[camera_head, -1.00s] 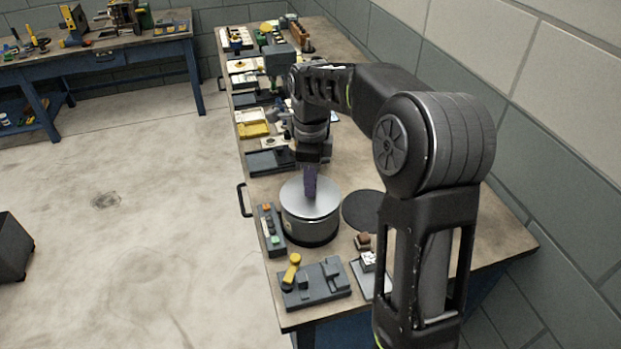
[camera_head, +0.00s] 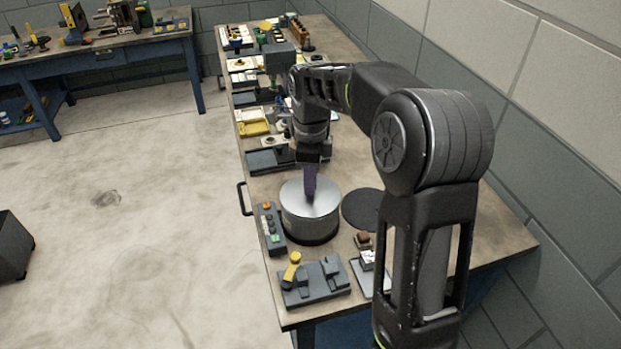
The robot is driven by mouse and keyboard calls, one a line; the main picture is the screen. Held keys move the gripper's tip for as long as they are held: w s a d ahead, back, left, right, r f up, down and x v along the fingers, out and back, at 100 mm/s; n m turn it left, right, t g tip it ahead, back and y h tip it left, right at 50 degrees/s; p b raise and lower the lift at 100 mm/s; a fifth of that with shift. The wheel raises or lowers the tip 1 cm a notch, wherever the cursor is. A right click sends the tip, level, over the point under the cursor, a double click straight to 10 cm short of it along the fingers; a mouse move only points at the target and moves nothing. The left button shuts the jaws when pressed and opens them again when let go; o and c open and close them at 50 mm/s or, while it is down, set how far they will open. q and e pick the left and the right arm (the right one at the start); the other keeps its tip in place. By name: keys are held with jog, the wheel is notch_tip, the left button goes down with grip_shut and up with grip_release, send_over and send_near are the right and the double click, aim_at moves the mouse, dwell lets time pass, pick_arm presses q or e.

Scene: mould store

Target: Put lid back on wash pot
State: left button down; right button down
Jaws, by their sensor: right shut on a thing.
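The wash pot (camera_head: 309,224) is a round silver metal pot on a dark base, near the front of the wooden workbench. Its flat silver lid (camera_head: 295,199) lies over the pot's mouth and looks level; I cannot tell whether it is fully seated. My right gripper (camera_head: 310,182) points down over the middle of the lid, shut on the lid's grip, which is mostly hidden between the purple-grey fingers. My left gripper is not in view.
A dark round disc (camera_head: 362,209) lies right of the pot. A button box (camera_head: 271,228) stands close at its left, and a grey fixture with a yellow knob (camera_head: 315,283) in front. Trays and tools crowd the bench (camera_head: 349,186) behind. Walls close off the right side.

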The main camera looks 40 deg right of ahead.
dwell(0.6)
dwell(0.3)
jog(key=c, duration=1.1)
grip_release()
jog(key=shift+o, duration=0.5)
jog(key=o, duration=0.4)
